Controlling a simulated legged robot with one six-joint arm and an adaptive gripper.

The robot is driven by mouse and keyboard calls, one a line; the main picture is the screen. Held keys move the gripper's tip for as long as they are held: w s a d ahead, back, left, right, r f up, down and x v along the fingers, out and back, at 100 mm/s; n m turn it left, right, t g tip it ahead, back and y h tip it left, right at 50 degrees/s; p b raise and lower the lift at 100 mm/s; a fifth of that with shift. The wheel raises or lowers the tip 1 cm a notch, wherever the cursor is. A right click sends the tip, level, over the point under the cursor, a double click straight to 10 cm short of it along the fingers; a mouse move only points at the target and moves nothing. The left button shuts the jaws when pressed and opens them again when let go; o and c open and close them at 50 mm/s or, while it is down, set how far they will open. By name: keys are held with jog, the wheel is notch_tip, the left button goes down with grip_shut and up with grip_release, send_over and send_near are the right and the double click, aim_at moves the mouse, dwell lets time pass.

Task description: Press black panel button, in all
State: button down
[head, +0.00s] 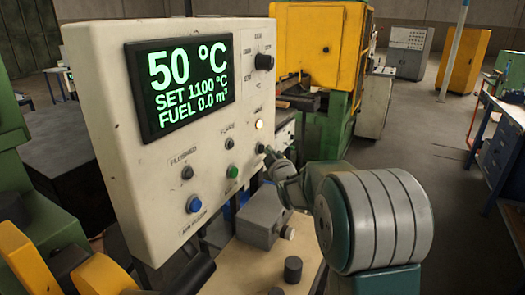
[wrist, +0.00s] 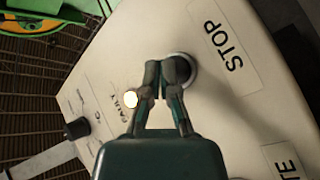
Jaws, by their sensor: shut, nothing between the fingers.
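The black panel button (wrist: 187,70), in a pale metal ring beside the label STOP, shows in the wrist view, partly hidden by my fingertips. My gripper (wrist: 163,68) is shut and empty, its tips over the left part of the button; I cannot tell whether they touch it. In the head view my gripper (head: 268,154) is at the right part of the white control panel (head: 120,190), low beside a small dark button (head: 261,148). The display (head: 185,85) reads 50 °C, SET 1100 °C, FUEL 0.0 m³.
A lit lamp (wrist: 131,98), labelled FAULT, sits close to my fingers. A black knob (head: 264,62) is above it on the panel. Blue (head: 194,204) and green (head: 232,172) buttons are lower left. A grey box (head: 262,218) stands below my gripper.

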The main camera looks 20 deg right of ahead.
jog(key=shift+w+a, duration=0.25)
dwell(0.5)
jog(key=shift+s+d, duration=0.55)
jog(key=shift+s, duration=0.05)
dwell(0.3)
jog(key=s+d, duration=0.3)
jog(key=shift+s+d, duration=0.25)
dwell(0.8)
